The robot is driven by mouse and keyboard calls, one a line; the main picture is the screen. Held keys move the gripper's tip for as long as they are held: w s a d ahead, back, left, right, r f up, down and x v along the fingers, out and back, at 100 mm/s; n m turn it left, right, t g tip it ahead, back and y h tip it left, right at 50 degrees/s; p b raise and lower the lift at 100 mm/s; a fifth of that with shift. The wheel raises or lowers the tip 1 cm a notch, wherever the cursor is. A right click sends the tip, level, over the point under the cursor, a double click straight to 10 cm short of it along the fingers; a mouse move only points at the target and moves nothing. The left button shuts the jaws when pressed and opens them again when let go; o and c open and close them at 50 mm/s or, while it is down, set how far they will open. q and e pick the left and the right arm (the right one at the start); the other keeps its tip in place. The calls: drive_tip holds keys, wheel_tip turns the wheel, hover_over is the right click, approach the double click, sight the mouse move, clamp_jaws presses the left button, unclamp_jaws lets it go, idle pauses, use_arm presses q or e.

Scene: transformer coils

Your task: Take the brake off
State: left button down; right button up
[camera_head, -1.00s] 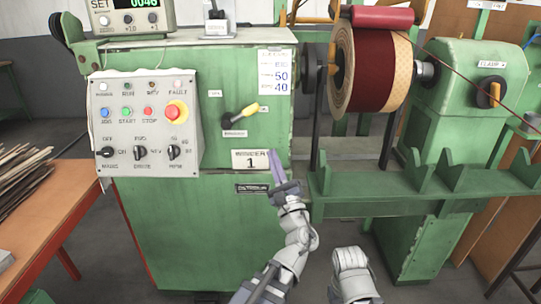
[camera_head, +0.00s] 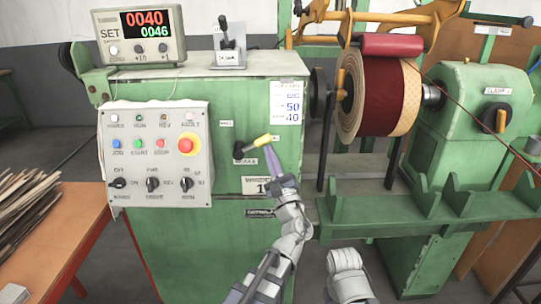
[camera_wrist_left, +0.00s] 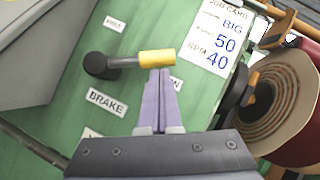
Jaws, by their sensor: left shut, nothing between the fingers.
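The brake lever is a black hub and arm with a yellow handle (camera_head: 261,141) on the green front of the winder. In the left wrist view its yellow handle (camera_wrist_left: 157,57) points right from the black hub (camera_wrist_left: 97,64). A BRAKE label (camera_wrist_left: 107,102) sits below the hub. My left gripper (camera_head: 268,149) has purple fingers, shut and empty. In the left wrist view its fingertips (camera_wrist_left: 160,74) are just below the handle's outer half; I cannot tell whether they touch it. The fingers partly cover a label ending in "ON" (camera_wrist_left: 174,84). My right gripper is not visible; only my right arm shows.
A control panel (camera_head: 156,190) with buttons and a red stop knob (camera_head: 188,146) is left of the lever. A job card (camera_head: 287,103) is above right. A dark red coil (camera_head: 383,98) and a green rail (camera_head: 420,225) are to the right.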

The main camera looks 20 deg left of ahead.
sight(265, 138)
use_arm(q)
drive_tip(key=shift+r, duration=0.1)
drive_tip(key=r+n+g+p, duration=0.1)
drive_tip(key=n+p, duration=0.1)
drive_tip(key=p, duration=0.1)
drive_tip(key=a+r+n+g+y+p, duration=0.1)
drive_tip(key=r+n+g+p, duration=0.1)
drive_tip(key=n+p, duration=0.1)
drive_tip(key=r+n+g+p, duration=0.1)
drive_tip(key=r+n+p, duration=0.1)
drive_tip(key=p, duration=0.1)
drive_tip(key=shift+s+a+n+g+y, duration=0.2)
drive_tip(key=shift+n+g+y, duration=0.1)
drive_tip(key=shift+n+y, duration=0.1)
drive_tip(key=shift+s+a+r+n+g+h+p, duration=0.35)
drive_tip(key=shift+a+n+g+p, duration=0.35)
drive_tip(key=shift+n+p, duration=0.7)
drive_tip(key=shift+s+a+r+n+g+h+p, duration=0.15)
drive_tip(key=shift+a+r+n+g+p, duration=0.55)
drive_tip(key=shift+p, duration=1.15)
drive_tip(key=shift+s+a+r+n+g+h+p, duration=0.25)
drive_tip(key=shift+a+n+g+p, duration=0.35)
drive_tip(key=shift+n+p, duration=0.9)
drive_tip(key=shift+w+a+f, duration=0.1)
drive_tip(key=shift+a, duration=0.05)
